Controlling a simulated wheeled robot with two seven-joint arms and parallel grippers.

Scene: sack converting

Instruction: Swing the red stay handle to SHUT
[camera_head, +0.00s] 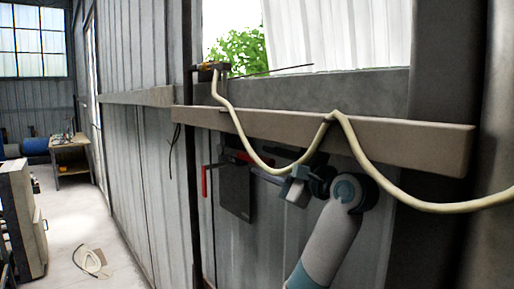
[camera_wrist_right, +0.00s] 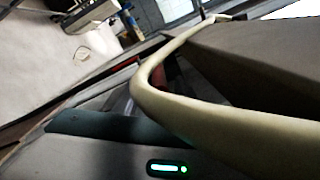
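The red stay handle (camera_head: 204,181) shows in the head view as a thin red bent bar beside a dark plate (camera_head: 236,190), below the beam on the wall. Its markings are too small to read. My right gripper (camera_head: 258,170) reaches in from the right, its tip close to the plate and the handle. I cannot tell whether it touches them or how far its fingers are apart. In the right wrist view a patch of red (camera_wrist_right: 124,76), probably the handle, shows behind a pale hose. My left gripper is not in view.
A pale hose (camera_head: 352,141) drapes over the beam (camera_head: 400,140) and sags in front of my right gripper; it passes close to the wrist camera (camera_wrist_right: 165,112). An open window is above.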

